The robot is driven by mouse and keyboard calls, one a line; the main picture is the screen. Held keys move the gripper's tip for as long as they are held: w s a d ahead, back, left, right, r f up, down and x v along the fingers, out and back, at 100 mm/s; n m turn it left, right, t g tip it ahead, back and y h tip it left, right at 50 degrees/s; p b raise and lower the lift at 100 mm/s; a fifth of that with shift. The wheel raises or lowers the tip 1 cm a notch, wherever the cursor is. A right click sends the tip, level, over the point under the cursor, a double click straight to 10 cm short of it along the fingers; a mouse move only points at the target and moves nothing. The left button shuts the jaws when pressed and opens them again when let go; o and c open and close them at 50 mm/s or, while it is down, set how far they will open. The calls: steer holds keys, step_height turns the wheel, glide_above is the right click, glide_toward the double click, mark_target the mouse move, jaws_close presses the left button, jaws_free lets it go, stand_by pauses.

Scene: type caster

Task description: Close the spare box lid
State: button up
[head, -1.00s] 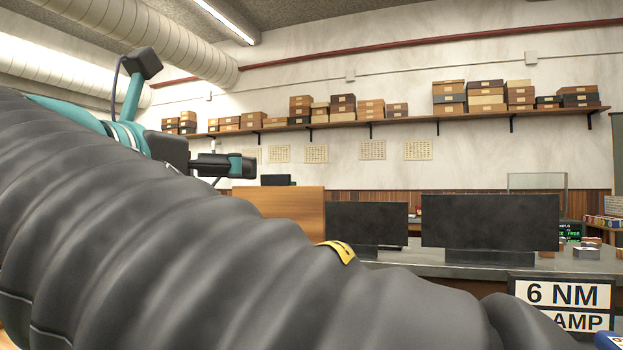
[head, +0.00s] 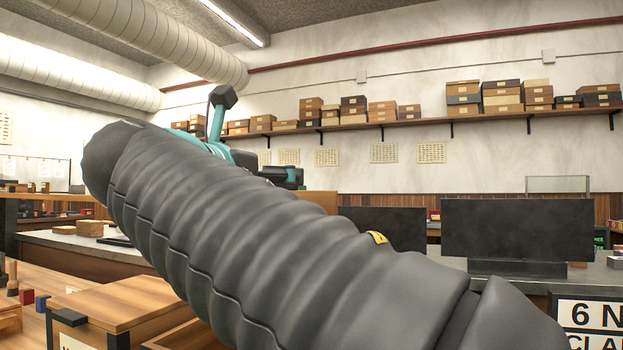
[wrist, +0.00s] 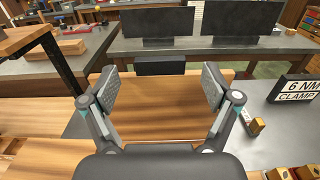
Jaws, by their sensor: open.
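A wooden panel (wrist: 160,105), which looks like the raised spare box lid, lies between and beyond my fingers in the wrist view. A black block (wrist: 160,66) shows at its far edge. In the head view only a strip of the panel (head: 318,203) shows behind my arm. My gripper (wrist: 160,87) is open, its two fingers wide apart with nothing between them. I cannot tell whether it touches the panel. In the head view my arm hides most of the gripper and the box below.
A closed wooden box (head: 140,300) with black corners stands at the lower left. Two dark monitors (head: 517,230) stand on the grey bench behind. A "6 NM CLAMP" sign (wrist: 297,88) and small blocks (wrist: 256,127) sit at the right. A wooden shelf edge (wrist: 22,38) is at the upper left.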

steer(key=shift+x, duration=2.15)
